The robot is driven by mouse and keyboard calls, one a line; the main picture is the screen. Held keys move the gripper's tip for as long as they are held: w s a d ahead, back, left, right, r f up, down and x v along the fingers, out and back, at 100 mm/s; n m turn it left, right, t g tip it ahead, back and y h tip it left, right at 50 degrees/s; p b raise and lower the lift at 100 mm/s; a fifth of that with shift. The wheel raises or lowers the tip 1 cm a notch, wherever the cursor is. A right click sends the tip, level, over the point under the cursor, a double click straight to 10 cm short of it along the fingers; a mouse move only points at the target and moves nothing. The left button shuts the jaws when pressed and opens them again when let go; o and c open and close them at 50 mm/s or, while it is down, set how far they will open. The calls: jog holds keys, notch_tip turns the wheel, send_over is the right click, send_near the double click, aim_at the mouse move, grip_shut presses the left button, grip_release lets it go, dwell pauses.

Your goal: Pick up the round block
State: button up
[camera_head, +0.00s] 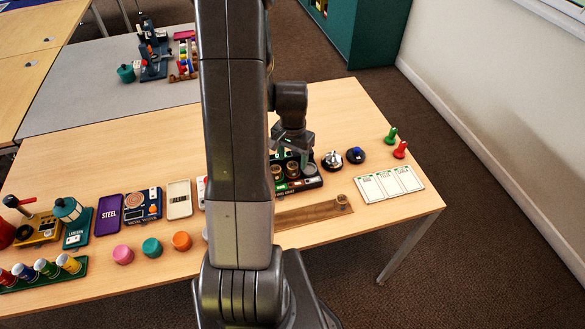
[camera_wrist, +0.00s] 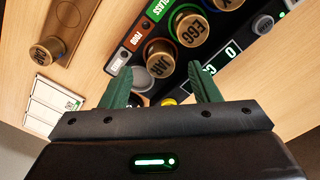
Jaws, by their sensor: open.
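Several round blocks are in view, and I cannot tell which one the task names. Brass round blocks with dark lettered tops stand in a black tray (camera_head: 312,183): one marked JAR (camera_wrist: 160,58) and one marked EGG (camera_wrist: 191,28). Another brass block (camera_wrist: 46,50) stands at the end of a wooden strip (camera_wrist: 73,28); it also shows in the head view (camera_head: 343,202). Pink (camera_head: 123,255), teal (camera_head: 152,248) and orange (camera_head: 182,241) round blocks stand near the front edge. My gripper (camera_wrist: 160,88) is open over the tray's edge, its green fingers apart with nothing held.
White cards (camera_head: 388,184) and a silver bell (camera_head: 332,159) lie right of the tray. Green (camera_head: 391,136) and red (camera_head: 400,150) pegs stand at the right. A purple STEEL card (camera_head: 108,214) and a lantern (camera_head: 68,209) are at the left. My arm hides the table's middle.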

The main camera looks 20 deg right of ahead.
aim_at(293, 165)
jog(key=shift+w+f, duration=0.1)
jog(key=shift+f, duration=1.9)
jog(key=c, duration=1.1)
jog(key=shift+o, duration=0.2)
jog(key=shift+r, duration=0.1)
notch_tip(293, 165, up, 10)
jog(key=shift+f, duration=0.1)
